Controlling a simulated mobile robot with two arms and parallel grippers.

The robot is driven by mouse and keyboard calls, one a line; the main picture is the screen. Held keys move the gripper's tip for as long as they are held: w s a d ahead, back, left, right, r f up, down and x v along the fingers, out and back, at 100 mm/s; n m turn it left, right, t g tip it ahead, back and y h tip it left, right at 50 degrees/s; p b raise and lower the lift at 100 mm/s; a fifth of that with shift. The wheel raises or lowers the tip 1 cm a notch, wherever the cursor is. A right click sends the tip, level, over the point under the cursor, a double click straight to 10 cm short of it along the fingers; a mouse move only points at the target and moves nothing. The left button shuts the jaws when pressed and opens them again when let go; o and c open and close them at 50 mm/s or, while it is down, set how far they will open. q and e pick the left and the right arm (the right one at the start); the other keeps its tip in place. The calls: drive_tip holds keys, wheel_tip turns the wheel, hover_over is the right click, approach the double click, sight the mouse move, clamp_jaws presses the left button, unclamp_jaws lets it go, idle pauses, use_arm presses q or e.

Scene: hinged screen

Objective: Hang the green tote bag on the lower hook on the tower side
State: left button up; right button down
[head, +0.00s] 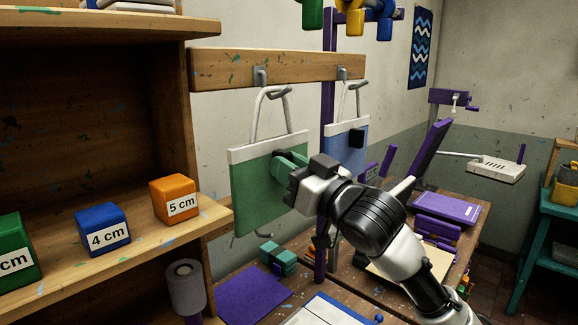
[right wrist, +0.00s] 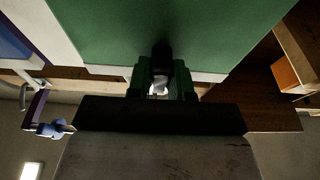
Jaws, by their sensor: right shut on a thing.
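The green tote bag (head: 262,190) has a white top band and a pale looped handle (head: 268,110). It is upright just below the left hook (head: 260,76) on a wooden rail; I cannot tell if the handle rests on that hook. My right gripper (head: 291,163) comes in from the right and is shut on the bag's front near the white band. In the right wrist view the bag (right wrist: 190,35) lies right at the fingers (right wrist: 160,85). A thin grey curved piece shows under the bag, partly hidden. I cannot pick out a lower tower hook. My left gripper is out of view.
A blue bag (head: 345,150) hangs at the right hook (head: 343,72), close beside the green one. A purple post (head: 328,100) stands between them. A wooden shelf with an orange cube (head: 174,199) and a blue cube (head: 103,229) is at left. A cluttered workbench is below.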

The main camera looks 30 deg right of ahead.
drive_tip(key=shift+s+r, duration=0.1)
idle(0.4)
drive_tip(key=shift+s+d+r+p, duration=0.15)
drive_tip(key=shift+s+d+r, duration=0.2)
drive_tip(key=shift+s, duration=0.4)
drive_tip(key=shift+s+d+r+p, duration=0.2)
drive_tip(key=shift+s+r, duration=0.2)
drive_tip(key=shift+s, duration=0.3)
drive_tip(key=shift+s+d+r+p, duration=0.1)
drive_tip(key=shift+s+d+r, duration=0.25)
drive_tip(key=shift+s, duration=0.4)
drive_tip(key=shift+a, duration=0.1)
drive_tip(key=shift+s+d+r+b, duration=0.2)
drive_tip(key=shift+s+d, duration=0.1)
drive_tip(key=shift+s, duration=0.5)
drive_tip(key=shift+s+d+r+b, duration=0.15)
drive_tip(key=shift+s+d+b, duration=0.1)
drive_tip(key=shift+s, duration=0.55)
drive_tip(key=shift+s+d+r+b, duration=0.2)
drive_tip(key=shift+s+d, duration=0.1)
drive_tip(key=shift+s, duration=0.5)
